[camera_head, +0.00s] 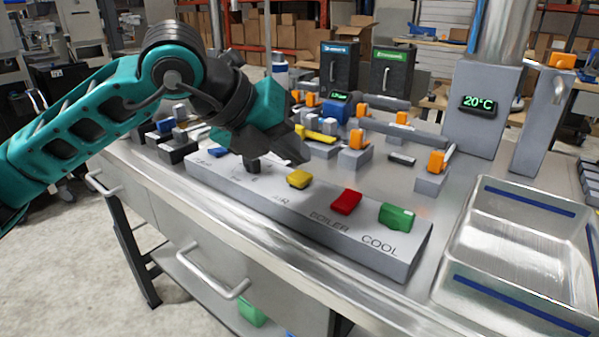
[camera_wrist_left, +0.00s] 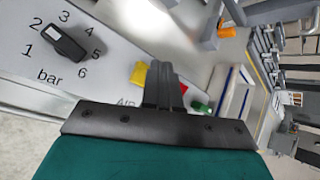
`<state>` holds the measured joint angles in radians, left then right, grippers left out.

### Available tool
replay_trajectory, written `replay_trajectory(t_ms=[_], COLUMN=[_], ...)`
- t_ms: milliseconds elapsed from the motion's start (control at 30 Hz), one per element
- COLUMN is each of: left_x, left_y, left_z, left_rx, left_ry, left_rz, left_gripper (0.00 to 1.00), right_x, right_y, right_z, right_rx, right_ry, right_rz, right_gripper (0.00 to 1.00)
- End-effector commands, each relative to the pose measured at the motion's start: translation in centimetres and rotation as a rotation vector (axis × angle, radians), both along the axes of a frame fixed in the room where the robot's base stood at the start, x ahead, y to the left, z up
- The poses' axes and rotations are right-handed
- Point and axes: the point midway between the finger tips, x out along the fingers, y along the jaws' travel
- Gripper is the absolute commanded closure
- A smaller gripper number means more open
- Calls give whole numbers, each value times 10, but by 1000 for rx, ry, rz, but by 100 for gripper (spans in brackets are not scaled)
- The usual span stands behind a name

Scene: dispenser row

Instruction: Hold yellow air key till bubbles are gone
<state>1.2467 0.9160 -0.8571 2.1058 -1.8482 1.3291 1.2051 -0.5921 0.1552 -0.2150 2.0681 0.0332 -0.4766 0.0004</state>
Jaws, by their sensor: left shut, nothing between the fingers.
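The yellow air key (camera_head: 299,178) sits on the sloped grey control panel (camera_head: 375,258) above the letters AIR. My left gripper (camera_head: 301,158) is shut and empty, with its tips close above and behind this key. I cannot tell whether they touch it. In the left wrist view the shut fingers (camera_wrist_left: 163,82) partly cover the yellow key (camera_wrist_left: 138,73). No bubbles can be made out in either view. My right gripper is not in view.
A red BOILER key (camera_head: 346,202) and a green COOL key (camera_head: 396,216) stand to the right. A black bar knob (camera_wrist_left: 65,42) is on the same panel. A metal basin (camera_head: 478,255) lies at the right. Orange-handled valves (camera_head: 437,162) stand behind. A display (camera_head: 478,102) reads 20°C.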

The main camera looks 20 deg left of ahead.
Motion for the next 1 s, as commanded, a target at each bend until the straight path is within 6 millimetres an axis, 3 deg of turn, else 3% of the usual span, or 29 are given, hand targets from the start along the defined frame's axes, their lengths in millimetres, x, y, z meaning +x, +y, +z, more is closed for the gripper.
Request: replay_trajectory(t_ms=[167,600,1000], left_x=[0,0,0], left_y=[0,0,0], left_z=[8,50,50], left_rx=[-1,-2,-1], left_ry=[-1,-1,-1], left_rz=[0,-1,0], left_gripper=[100,100,100], right_x=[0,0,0], right_y=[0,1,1], right_z=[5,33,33], right_rx=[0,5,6], right_ry=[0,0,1], right_rz=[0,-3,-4], right_gripper=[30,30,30])
